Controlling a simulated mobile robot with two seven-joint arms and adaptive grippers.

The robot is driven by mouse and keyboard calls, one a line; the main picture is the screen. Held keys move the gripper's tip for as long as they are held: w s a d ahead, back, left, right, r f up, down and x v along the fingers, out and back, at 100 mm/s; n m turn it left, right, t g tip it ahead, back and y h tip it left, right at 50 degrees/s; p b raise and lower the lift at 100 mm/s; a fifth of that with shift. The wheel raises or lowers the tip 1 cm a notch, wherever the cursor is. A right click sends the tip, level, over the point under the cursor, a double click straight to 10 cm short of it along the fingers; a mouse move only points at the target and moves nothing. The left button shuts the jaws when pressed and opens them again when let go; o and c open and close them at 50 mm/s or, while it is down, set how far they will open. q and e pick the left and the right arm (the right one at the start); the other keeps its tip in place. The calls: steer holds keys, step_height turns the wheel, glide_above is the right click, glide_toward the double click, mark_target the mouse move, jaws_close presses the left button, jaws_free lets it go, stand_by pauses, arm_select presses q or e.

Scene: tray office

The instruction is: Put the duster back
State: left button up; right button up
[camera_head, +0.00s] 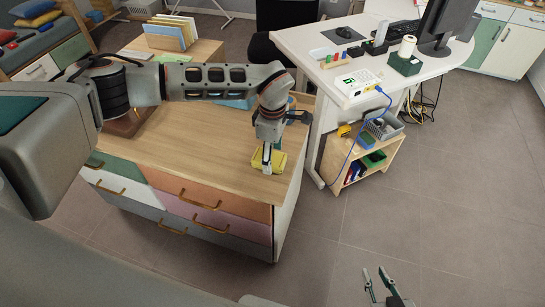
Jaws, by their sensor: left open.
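My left gripper (267,168) points down over the right part of the wooden drawer unit's top (215,150). Its jaws are open and low over a small yellow tray-like thing (279,163). A pale, upright piece shows between or at the fingers; I cannot tell whether it is the duster or part of a finger. No duster can be made out clearly elsewhere. My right gripper (374,272) is at the bottom right over bare floor, with its fingers apart and nothing between them.
The white desk (300,45) holds a monitor (446,24), coloured pieces and a white box (358,83) with a blue cable. A low wooden shelf (348,170) with small bins stands beside the drawers. Folders (170,32) stand behind.

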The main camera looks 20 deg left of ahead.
mark_target(273, 157)
arm_select(q)
step_height(273, 157, up, 11)
stand_by(0.3)
stand_by(0.4)
